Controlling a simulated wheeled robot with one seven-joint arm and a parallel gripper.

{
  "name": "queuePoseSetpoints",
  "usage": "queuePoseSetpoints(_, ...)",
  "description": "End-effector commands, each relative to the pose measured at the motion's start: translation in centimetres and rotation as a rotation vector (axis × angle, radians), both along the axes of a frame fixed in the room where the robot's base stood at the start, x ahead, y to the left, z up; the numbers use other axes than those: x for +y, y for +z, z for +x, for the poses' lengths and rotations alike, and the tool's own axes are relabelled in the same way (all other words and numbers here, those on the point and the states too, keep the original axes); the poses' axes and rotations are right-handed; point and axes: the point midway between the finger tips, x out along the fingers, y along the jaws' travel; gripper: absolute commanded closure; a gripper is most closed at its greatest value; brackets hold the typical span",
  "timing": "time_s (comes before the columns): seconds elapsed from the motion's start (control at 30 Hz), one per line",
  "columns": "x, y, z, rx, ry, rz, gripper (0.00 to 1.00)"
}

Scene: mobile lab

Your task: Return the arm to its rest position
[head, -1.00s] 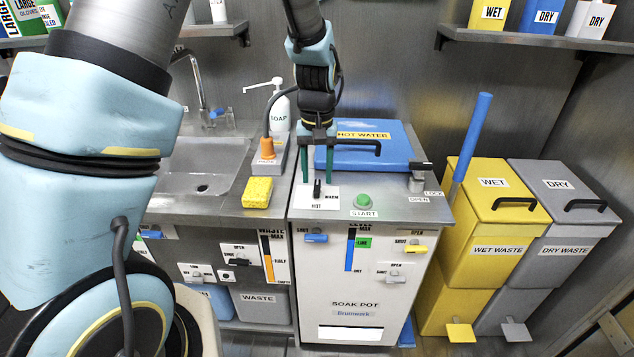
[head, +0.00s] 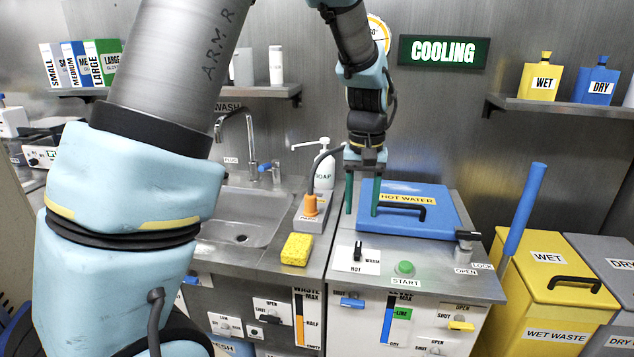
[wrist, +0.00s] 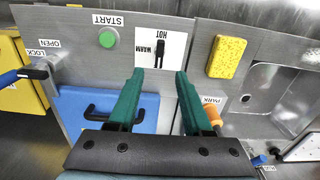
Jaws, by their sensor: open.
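My gripper (head: 362,212) hangs with its two green fingers pointing down, apart and with nothing between them. In the head view it is in front of the left part of the blue hot water lid (head: 440,212), above the soak pot's top. In the wrist view the open fingers (wrist: 158,95) show over the counter, with the hot/warm switch (wrist: 160,55) beyond their tips. My arm rises from the gripper to the top of the head view, and a large part of it fills the left side.
A soap bottle (head: 325,170), an orange plug (head: 310,205) and a yellow sponge (head: 296,249) stand left of the gripper, near the sink (head: 245,215). A blue handle (head: 525,208) rises by the yellow wet waste bin (head: 555,290) at right. A shelf (head: 560,106) juts from the wall.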

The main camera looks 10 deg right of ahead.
Motion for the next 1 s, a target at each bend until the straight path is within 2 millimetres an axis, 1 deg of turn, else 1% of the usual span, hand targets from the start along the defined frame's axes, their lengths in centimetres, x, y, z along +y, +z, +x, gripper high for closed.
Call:
queuePoseSetpoints(0.07,0.5,0.0,0.2,-0.001,0.007,-0.002,0.50)
queuePoseSetpoints(0.17,3.0,0.1,0.9,-0.006,0.035,-0.008,0.50)
queuePoseSetpoints(0.27,7.7,0.2,1.8,-0.019,0.085,-0.021,0.50)
queuePoseSetpoints(0.3,10.0,0.2,2.0,-0.027,0.109,-0.026,0.50)
queuePoseSetpoints(0.37,13.5,0.2,2.0,-0.040,0.145,-0.035,0.50)
queuePoseSetpoints(0.4,15.8,0.1,1.8,-0.050,0.168,-0.039,0.50)
queuePoseSetpoints(0.47,19.1,0.0,1.2,-0.065,0.201,-0.043,0.50)
queuePoseSetpoints(0.5,21.0,-0.1,0.6,-0.075,0.220,-0.046,0.50)
queuePoseSetpoints(0.6,25.1,-0.4,-0.9,-0.098,0.265,-0.045,0.50)
queuePoseSetpoints(0.7,27.8,-0.7,-2.3,-0.117,0.295,-0.044,0.50)
queuePoseSetpoints(0.8,29.4,-0.9,-3.4,-0.128,0.314,-0.041,0.50)
queuePoseSetpoints(0.9,30.0,-1.0,-3.8,-0.134,0.321,-0.039,0.50)
queuePoseSetpoints(1.0,30.0,-1.0,-3.8,-0.134,0.321,-0.039,0.50)
